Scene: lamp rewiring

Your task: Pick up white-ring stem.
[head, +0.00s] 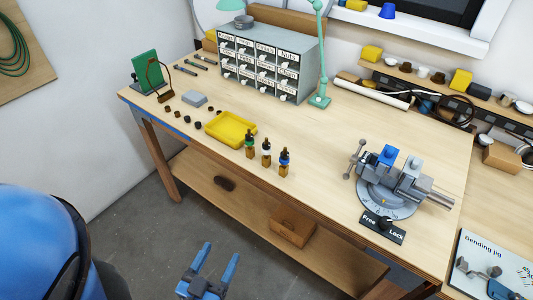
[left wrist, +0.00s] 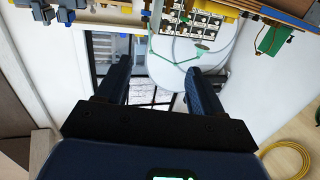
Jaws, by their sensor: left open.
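The white-ring stem (head: 266,153) is the middle one. The green-ring stem (head: 250,145) is to its left and the blue-ring stem (head: 284,163) to its right. My left gripper (head: 218,261) is open and empty, in front of the table and apart from the stems. Its two spread fingers also show in the left wrist view (left wrist: 159,85), where I cannot make out the white-ring stem. My right gripper is not in view.
A yellow tray (head: 231,129) lies just left of the stems. A vise (head: 388,185) with a Free/Lock plate stands to the right. A drawer cabinet (head: 268,63) and green lamp (head: 320,99) are behind. The tabletop between stems and cabinet is clear.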

